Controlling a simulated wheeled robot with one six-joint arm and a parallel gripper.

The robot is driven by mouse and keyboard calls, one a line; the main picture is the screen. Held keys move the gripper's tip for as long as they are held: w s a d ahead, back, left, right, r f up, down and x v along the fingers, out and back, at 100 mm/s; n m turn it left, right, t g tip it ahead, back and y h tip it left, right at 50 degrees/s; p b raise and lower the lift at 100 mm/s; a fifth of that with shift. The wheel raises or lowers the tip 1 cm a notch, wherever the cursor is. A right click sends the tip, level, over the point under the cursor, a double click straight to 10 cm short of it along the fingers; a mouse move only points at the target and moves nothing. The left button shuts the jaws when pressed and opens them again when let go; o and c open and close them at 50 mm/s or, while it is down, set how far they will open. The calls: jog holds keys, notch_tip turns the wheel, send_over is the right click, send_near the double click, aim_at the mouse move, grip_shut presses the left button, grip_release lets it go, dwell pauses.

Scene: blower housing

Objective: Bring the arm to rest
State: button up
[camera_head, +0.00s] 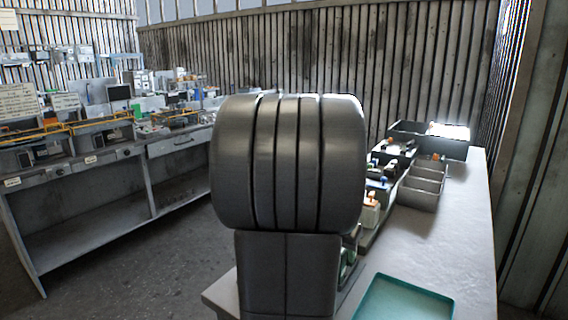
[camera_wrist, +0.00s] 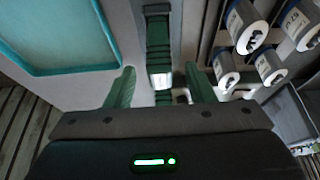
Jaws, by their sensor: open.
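My gripper (camera_wrist: 160,70) shows in the wrist view with its two green fingers apart. Nothing is clearly held between them. A dark green fixture-like part (camera_wrist: 158,28) with a pale piece below it lies beyond the gap between the fingers; I cannot tell how far off it is. In the head view a large dark grey part of my arm fills the middle and hides the gripper.
A teal tray (camera_head: 405,300) lies on the pale table (camera_head: 455,220); it also shows in the wrist view (camera_wrist: 60,35). Grey bins (camera_head: 422,185) and small parts stand behind. White cylinders (camera_wrist: 246,27) sit right of the fingers. A cluttered workbench (camera_head: 100,165) stands left.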

jog(key=v, duration=1.1)
jog(key=x, duration=1.4)
jog(key=shift+f, duration=0.1)
notch_tip(320, 180, up, 3)
jog(key=p, duration=0.2)
jog(key=shift+w+d+f+p, duration=0.1)
jog(key=shift+f+p, duration=0.05)
jog(key=shift+p, duration=0.2)
jog(key=shift+r+p, duration=0.35)
jog(key=shift+p, duration=0.1)
jog(key=shift+w+d+r+p, duration=0.1)
jog(key=shift+w+r+p, duration=0.05)
jog(key=shift+r+p, duration=1.6)
jog(key=shift+r, duration=0.65)
